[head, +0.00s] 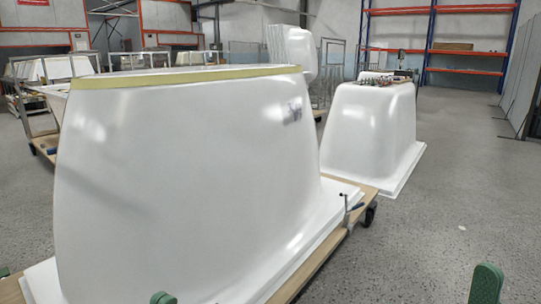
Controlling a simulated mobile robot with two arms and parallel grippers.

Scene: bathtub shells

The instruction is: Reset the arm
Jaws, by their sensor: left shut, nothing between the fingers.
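My left gripper (163,298) shows only as a small green tip at the bottom edge, in front of the large white tub shell. It is shut and empty; the rest of it is below the picture. Another green part (487,284), rounded at the top, stands at the bottom right over bare floor. It looks like part of my right gripper, but its jaws cannot be made out. The large white tub shell (190,170) stands upside down on a wooden wheeled cart (330,262), with a yellowish strip along its top edge.
A second white shell (365,130) stands behind to the right, with small items on top. Orange and blue racks (440,48) stand at the back wall. A clamp (345,208) sits on the near cart's edge. Grey floor (450,200) is open on the right.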

